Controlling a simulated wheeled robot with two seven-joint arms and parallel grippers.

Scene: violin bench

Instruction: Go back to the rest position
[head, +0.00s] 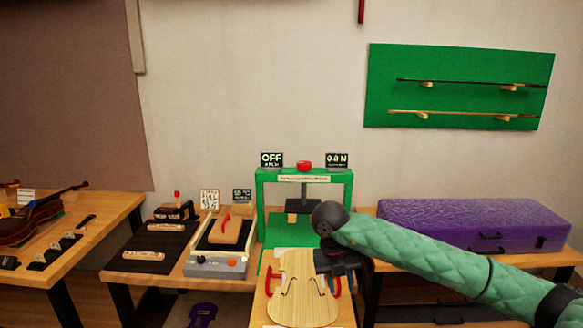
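My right arm, in a green padded sleeve, comes in from the right in the head view. Its dark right gripper (340,272) is over the upper right edge of a pale violin plate (297,300) with two f-holes. The wrist hides most of the fingers, so I cannot tell whether they are open or touch the plate. Red pieces (268,281) stand at the plate's left and right sides. My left gripper is out of view.
Behind the plate stands a green press frame (262,205) with a red button (304,164) and small displays on top. A device with a red switch (222,240) and a dark mat (150,247) are left.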

